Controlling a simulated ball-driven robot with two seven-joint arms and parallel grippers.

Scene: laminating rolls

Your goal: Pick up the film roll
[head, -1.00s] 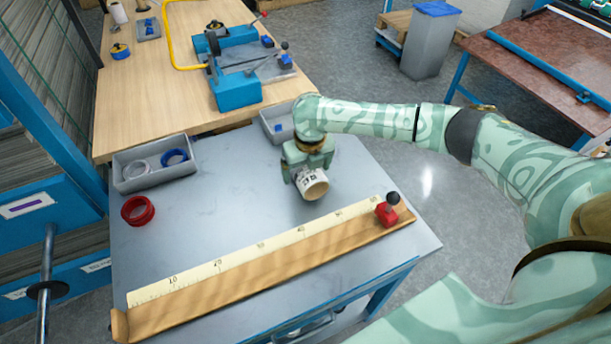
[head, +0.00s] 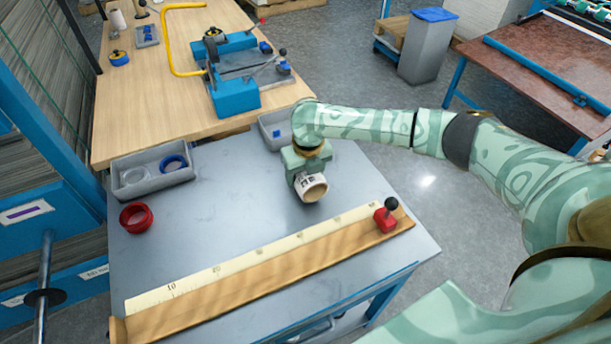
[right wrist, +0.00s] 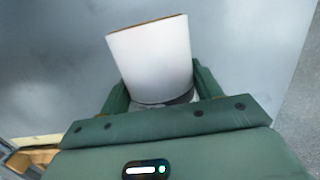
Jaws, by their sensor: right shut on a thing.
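The film roll (head: 312,188) is a short white cylinder with dark print and a brown core end, at the middle of the grey table top (head: 220,220). My right gripper (head: 303,172) is above and behind it, shut on the roll. In the right wrist view the roll (right wrist: 152,60) stands out between the two green fingers of the gripper (right wrist: 160,92), with its plain white side showing. I cannot tell whether the roll touches the table. My left gripper is not in view.
A wooden ruler board (head: 260,268) with a red stop (head: 384,220) lies along the front of the table. A red ring (head: 136,217) and a grey bin (head: 152,178) with rings are on the left. A second bin (head: 274,132) stands behind my gripper. The table between is clear.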

